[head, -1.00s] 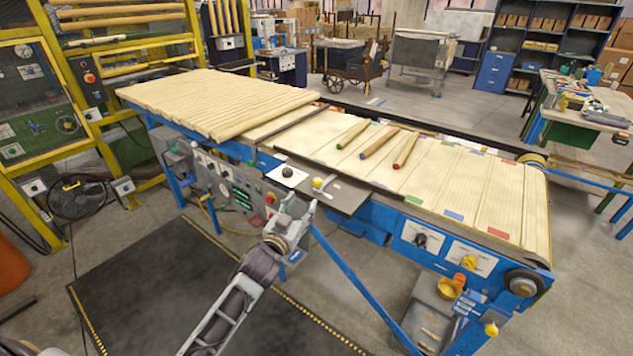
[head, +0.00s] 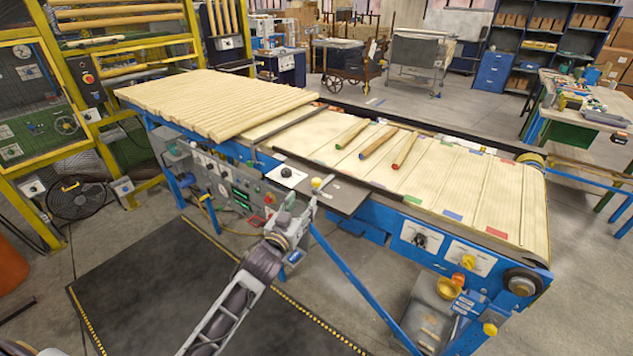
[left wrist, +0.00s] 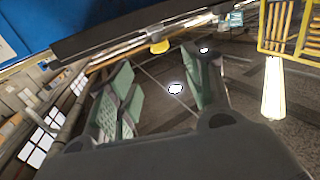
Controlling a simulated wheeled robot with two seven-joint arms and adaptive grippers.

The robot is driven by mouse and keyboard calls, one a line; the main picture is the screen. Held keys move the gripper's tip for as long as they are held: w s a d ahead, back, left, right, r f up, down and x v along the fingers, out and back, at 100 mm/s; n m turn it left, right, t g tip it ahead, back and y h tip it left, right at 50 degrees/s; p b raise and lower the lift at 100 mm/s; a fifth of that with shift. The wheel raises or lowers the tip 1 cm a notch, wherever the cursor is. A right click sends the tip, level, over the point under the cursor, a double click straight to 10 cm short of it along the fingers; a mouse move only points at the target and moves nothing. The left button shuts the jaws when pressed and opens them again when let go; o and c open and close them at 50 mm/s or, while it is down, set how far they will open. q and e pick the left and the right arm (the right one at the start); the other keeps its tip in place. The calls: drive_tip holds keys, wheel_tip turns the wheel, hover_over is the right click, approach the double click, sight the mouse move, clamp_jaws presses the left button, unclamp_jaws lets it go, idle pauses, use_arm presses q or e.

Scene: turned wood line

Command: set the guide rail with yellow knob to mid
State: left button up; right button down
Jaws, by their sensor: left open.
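The yellow knob (head: 316,183) stands on a dark grey plate (head: 346,199) at the near side of the conveyor. A dark guide rail (head: 335,172) runs along the belt edge behind it. My left gripper (head: 304,207) is open just in front of and below the knob in the head view, with its fingers partly hard to make out. In the left wrist view the yellow knob (left wrist: 159,46) shows beyond and between the open green-padded fingers (left wrist: 165,85). The knob is not between the pads' gripping faces as far as I can tell. My right gripper is not in view.
A black knob (head: 287,172) on a white plate is just left of the yellow one. Several turned sticks (head: 376,144) lie on the belt (head: 470,190). A control panel (head: 232,190) sits under the conveyor's near side.

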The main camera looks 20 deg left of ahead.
sight(315, 184)
use_arm(q)
drive_tip(key=shift+w+d+p, duration=0.2)
drive_tip(key=shift+w+p, duration=0.05)
drive_tip(key=shift+w, duration=1.9)
drive_tip(key=shift+w+d+p, duration=0.15)
drive_tip(key=shift+w+p, duration=0.15)
drive_tip(key=shift+w, duration=1.8)
drive_tip(key=shift+w+d+p, duration=0.2)
drive_tip(key=shift+w+p, duration=0.05)
drive_tip(key=shift+w, duration=1.9)
drive_tip(key=shift+c, duration=0.4)
clamp_jaws()
